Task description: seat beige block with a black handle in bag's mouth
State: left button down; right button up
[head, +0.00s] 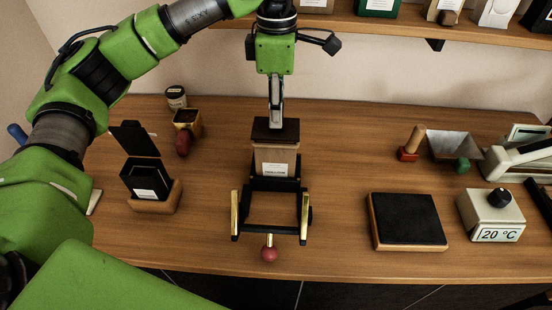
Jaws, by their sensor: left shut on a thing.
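A tan, box-shaped bag (262,158) with a white label and a dark brown top stands upright in the middle of the table. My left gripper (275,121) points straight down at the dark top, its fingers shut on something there. I cannot tell how much of the held piece sits inside the bag. A beige box with a black knob (477,212) and a "20 °C" display stands apart at the right. An open black bag (133,175) with a raised flap stands in a wooden tray at the left. My right gripper is out of view.
A black frame with brass bars and a red knob (269,254) is in front of the tan bag. A scoop (188,118) is behind left. Table between frame and pad is clear.

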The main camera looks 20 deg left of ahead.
pick_arm(q)
jog(key=shift+f+b, duration=0.35)
jog(key=shift+f, duration=0.15)
dwell(0.3)
jog(key=c, duration=1.7)
grip_release()
jog(key=shift+r, duration=0.15)
notch_tip(320, 180, up, 12)
jog(key=shift+f, duration=0.2)
